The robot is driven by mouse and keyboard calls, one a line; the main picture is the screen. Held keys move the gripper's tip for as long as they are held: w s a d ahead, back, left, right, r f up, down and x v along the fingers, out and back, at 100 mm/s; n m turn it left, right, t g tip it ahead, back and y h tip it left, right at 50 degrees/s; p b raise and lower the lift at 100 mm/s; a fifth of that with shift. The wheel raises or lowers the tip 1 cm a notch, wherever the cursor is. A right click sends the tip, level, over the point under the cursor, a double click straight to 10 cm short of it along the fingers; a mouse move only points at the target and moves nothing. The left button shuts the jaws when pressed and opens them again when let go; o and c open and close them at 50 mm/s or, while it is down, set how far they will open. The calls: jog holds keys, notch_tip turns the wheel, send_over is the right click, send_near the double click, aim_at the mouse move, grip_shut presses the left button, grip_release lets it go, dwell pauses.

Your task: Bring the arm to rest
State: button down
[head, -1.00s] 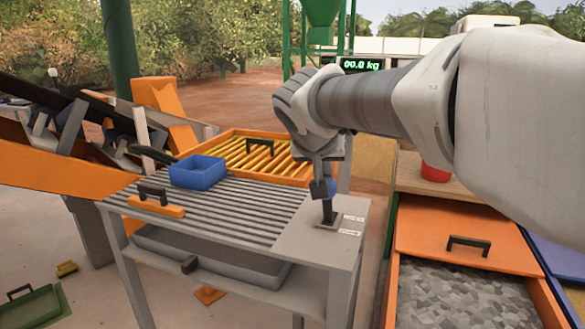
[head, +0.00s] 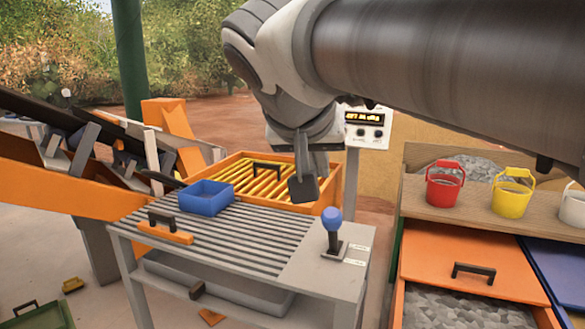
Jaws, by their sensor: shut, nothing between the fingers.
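My gripper (head: 303,188) hangs pointing down from my arm, which reaches in from the upper right. It is shut and empty, in the air above the back right of the grey slatted table. A lever with a blue ball knob (head: 332,219) stands upright on the table's flat right end, just to the right of and below my gripper. A gap shows between them in the picture, and the lever appears free. A control panel (head: 366,127) with a lit display stands behind my arm and is partly hidden.
The slatted table (head: 230,240) carries a blue bin (head: 206,198) and an orange block with a handle (head: 165,233). An orange tray with yellow bars (head: 262,180) sits behind. Red (head: 444,186) and yellow (head: 512,194) buckets stand on a wooden shelf at right, above an orange lid (head: 475,258).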

jog(key=s+d+f+n+g+y, duration=0.1)
jog(key=s+d+f+g, duration=0.1)
jog(key=s+d+f, duration=0.6)
jog(key=s+d+f+n+g+y, duration=0.1)
jog(key=s+d+f+g+y, duration=0.1)
jog(key=s+f, duration=0.8)
jog(key=w+r+p, duration=0.3)
jog(key=r+p, duration=0.9)
jog(key=p, duration=0.3)
jog(key=shift+w+a+r, duration=0.2)
